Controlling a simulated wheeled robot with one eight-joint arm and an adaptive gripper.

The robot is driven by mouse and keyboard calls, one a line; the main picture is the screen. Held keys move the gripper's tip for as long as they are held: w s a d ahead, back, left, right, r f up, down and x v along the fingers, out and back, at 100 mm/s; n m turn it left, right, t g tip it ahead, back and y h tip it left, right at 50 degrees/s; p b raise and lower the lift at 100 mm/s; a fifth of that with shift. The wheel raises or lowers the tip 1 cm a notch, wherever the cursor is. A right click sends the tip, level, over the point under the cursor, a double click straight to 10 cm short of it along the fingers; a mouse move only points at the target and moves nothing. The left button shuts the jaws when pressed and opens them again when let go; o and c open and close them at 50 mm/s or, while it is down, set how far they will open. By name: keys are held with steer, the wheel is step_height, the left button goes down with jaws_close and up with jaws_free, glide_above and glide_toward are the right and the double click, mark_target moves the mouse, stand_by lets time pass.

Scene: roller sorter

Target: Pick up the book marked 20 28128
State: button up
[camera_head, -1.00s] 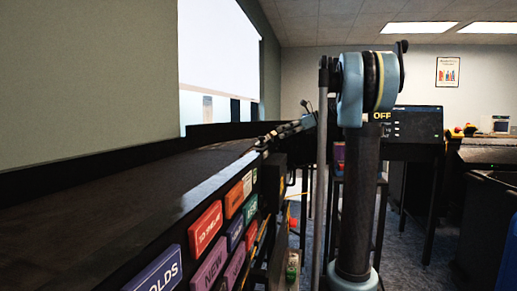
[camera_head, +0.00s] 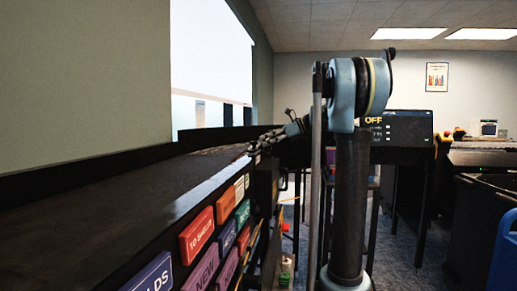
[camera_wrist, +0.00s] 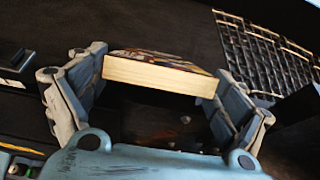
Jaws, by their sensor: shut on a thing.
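In the wrist view my gripper (camera_wrist: 160,76) has its two jointed grey fingers on either side of a book (camera_wrist: 158,74). The book's pale page edge faces the camera, and a strip of its dark, patterned cover shows above it. The fingers are shut on the book at its left and right ends. No number can be read on it. In the head view the book cannot be made out, and my gripper is too small and dark to tell clearly.
A dark conveyor (camera_head: 110,185) runs along the left, with coloured label plates (camera_head: 197,235) on its side. A roller grid (camera_wrist: 262,52) lies at the upper right of the wrist view. A screen reading OFF (camera_head: 405,127) stands behind my arm. Dark bins (camera_head: 475,225) are at the right.

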step_height(320, 180, up, 18)
stand_by(0.6)
steer(key=o, duration=0.4)
steer(key=c, duration=0.4)
steer(key=shift+r, duration=0.1)
steer(key=shift+d+r, duration=0.1)
step_height(320, 180, up, 7)
steer(key=d, duration=0.2)
steer(key=shift+s+r, duration=0.15)
steer(key=shift+s, duration=0.05)
stand_by(1.1)
steer(key=shift+d, duration=0.1)
